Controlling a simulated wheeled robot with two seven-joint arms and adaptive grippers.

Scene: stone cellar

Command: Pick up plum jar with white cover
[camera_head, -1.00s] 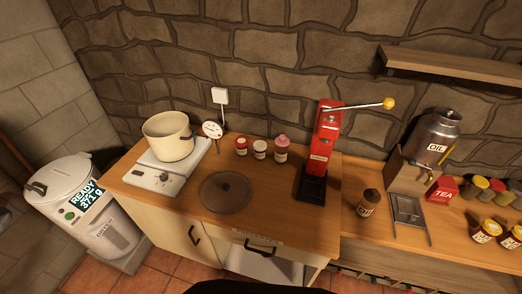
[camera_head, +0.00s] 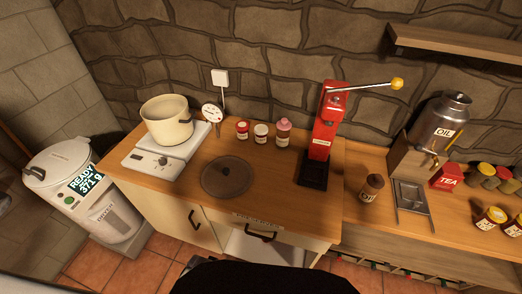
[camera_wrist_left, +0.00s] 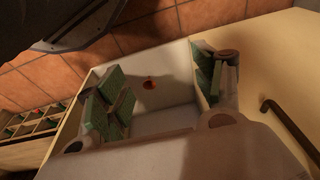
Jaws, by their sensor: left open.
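Three small jars stand in a row at the back of the wooden counter in the head view. The middle jar (camera_head: 261,136) has a white cover and a pale label; its contents are too small to make out. A red-lidded jar (camera_head: 242,130) is on its left and a pink-topped jar (camera_head: 283,133) on its right. My left gripper (camera_wrist_left: 160,92) shows only in the left wrist view, its green-padded fingers wide apart with nothing between them. It is away from the jars, which that view does not show. My right gripper is not in view.
A brown-capped bottle (camera_head: 371,187) is further right.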

